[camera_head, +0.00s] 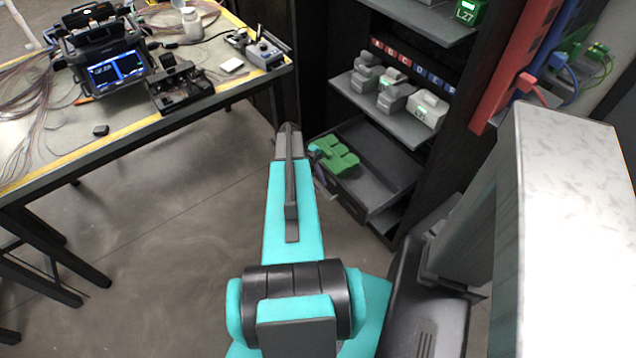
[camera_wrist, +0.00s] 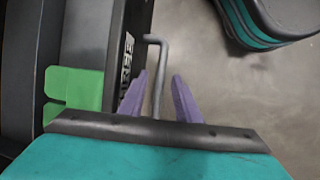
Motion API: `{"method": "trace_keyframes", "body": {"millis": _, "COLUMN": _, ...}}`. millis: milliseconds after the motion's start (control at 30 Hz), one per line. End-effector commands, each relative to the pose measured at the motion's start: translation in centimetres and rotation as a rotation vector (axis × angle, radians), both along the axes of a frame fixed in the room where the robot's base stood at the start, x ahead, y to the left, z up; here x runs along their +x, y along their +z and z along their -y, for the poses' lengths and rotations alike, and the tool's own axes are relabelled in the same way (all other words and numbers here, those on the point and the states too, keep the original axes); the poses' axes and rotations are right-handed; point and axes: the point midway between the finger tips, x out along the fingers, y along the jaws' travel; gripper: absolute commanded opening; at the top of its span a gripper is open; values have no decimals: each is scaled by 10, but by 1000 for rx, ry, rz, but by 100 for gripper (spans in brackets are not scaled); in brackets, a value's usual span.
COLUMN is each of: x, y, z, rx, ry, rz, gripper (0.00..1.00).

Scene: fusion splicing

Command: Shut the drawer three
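The open drawer (camera_head: 378,150) sticks out low from the dark shelf unit in the head view, with a green multi-part object (camera_head: 336,155) in its near-left part. In the wrist view, the dark drawer front (camera_wrist: 130,50) carries white lettering, partly hidden, that seems to end the word "THREE". A bent grey handle (camera_wrist: 157,60) stands out from that front. My gripper (camera_wrist: 158,92) is open, its two purple fingers on either side of the handle. I cannot tell whether either finger touches it. The green object (camera_wrist: 75,90) also shows left of the front. My arm hides most of the gripper in the head view.
Shelves above the drawer hold several grey boxes (camera_head: 395,97) and a green labelled box (camera_head: 468,12). A workbench (camera_head: 120,143) with splicing equipment stands at left. Bare floor (camera_head: 180,240) lies between it and the drawer. A red panel (camera_head: 515,65) is at right.

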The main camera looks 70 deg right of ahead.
Motion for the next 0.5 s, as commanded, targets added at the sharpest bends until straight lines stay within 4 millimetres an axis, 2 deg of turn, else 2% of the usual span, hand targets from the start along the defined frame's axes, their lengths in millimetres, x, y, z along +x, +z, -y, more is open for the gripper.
{"method": "trace_keyframes", "body": {"millis": 400, "x": -2, "y": -5, "z": 0, "rx": -1, "ry": 1, "rz": 0, "gripper": 30}}
{"method": "trace_keyframes", "body": {"millis": 500, "x": -2, "y": -5, "z": 0, "rx": -1, "ry": 0, "rz": 1, "gripper": 15}}
